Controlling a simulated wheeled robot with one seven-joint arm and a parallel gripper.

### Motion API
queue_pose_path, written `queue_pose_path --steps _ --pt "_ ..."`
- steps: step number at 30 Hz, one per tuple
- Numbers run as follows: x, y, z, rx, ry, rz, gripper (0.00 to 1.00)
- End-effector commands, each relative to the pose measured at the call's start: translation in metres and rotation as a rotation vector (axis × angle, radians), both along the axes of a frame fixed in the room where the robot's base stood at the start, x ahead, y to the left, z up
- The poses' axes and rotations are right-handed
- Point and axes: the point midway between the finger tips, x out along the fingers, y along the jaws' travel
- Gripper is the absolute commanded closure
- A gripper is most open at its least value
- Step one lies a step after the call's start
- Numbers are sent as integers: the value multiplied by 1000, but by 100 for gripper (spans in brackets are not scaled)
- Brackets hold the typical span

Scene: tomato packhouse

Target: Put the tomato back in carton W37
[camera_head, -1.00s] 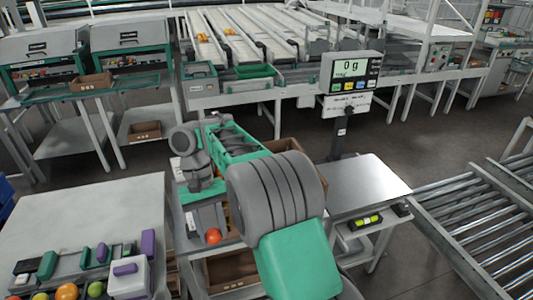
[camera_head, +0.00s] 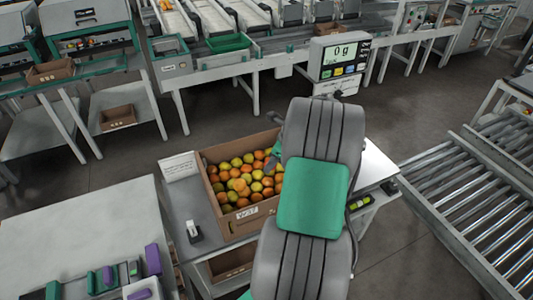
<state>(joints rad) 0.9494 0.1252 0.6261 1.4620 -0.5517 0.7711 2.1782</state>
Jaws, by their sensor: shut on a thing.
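An open cardboard carton (camera_head: 272,207) stands on the grey bench, full of orange, yellow and green tomatoes (camera_head: 238,178). A white label (camera_head: 247,212) on its front wall seems to read W37. My grey and green arm crosses in front of the carton's right side and hides part of it. My gripper's fingers are hidden behind the arm; only grey parts of mine show at its left edge, by the carton's right side. No separate tomato in my grip can be seen.
A weighing scale's display (camera_head: 341,51) reads 0 g behind my arm. A white card (camera_head: 180,167) and a small black-and-white device (camera_head: 193,232) are left of the carton. A table (camera_head: 95,225) is at left, a roller conveyor (camera_head: 470,205) at right.

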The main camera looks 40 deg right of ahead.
Motion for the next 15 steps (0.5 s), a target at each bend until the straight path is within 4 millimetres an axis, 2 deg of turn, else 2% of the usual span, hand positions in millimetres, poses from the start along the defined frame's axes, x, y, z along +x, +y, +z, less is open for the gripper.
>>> queue_pose_path --steps 15 --pt "-1 -1 -47 1 0 -2 81"
